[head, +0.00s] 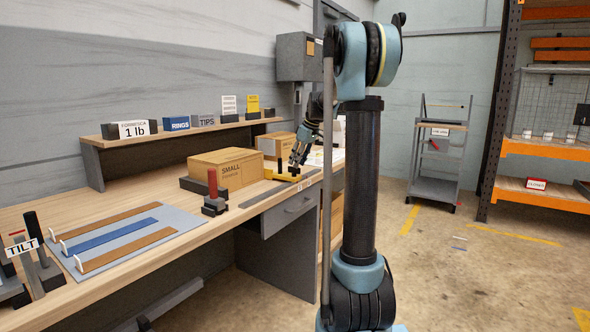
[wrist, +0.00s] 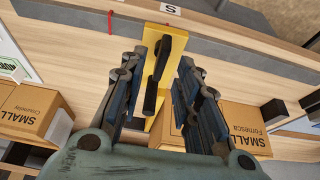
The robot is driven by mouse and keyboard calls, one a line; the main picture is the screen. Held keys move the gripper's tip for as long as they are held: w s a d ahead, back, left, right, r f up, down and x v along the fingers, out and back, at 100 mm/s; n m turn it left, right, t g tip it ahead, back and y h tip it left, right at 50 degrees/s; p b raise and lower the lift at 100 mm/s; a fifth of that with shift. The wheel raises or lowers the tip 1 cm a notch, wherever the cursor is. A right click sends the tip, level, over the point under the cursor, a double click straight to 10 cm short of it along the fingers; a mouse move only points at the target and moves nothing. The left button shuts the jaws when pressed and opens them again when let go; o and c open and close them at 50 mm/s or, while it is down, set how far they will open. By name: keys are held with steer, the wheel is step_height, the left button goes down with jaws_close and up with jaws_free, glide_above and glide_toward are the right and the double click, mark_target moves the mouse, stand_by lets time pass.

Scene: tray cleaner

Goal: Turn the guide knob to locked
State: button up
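The guide knob appears to be a black elongated handle (wrist: 163,62) on a yellow plate (wrist: 151,36) in the wrist view. It slants slightly, its upper end to the right. My gripper (wrist: 160,66) is open, with one dark finger to each side of the handle in the picture and gaps between. I cannot tell how far above it the fingers are. In the head view my gripper (head: 296,161) points down over the yellow piece (head: 286,177) at the bench's far end; the handle is mostly hidden there. No lock marking is readable.
Two cardboard boxes marked SMALL (head: 222,168) (wrist: 240,128) stand near the yellow plate. A black stand with a red handle (head: 213,186) is nearer on the bench. A grey strip (head: 265,194) runs along the bench front. A small S label (wrist: 171,9) is at the edge.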

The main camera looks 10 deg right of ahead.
mark_target(294, 171)
steer(key=shift+x, duration=1.75)
steer(key=shift+c, duration=0.2)
jaws_close()
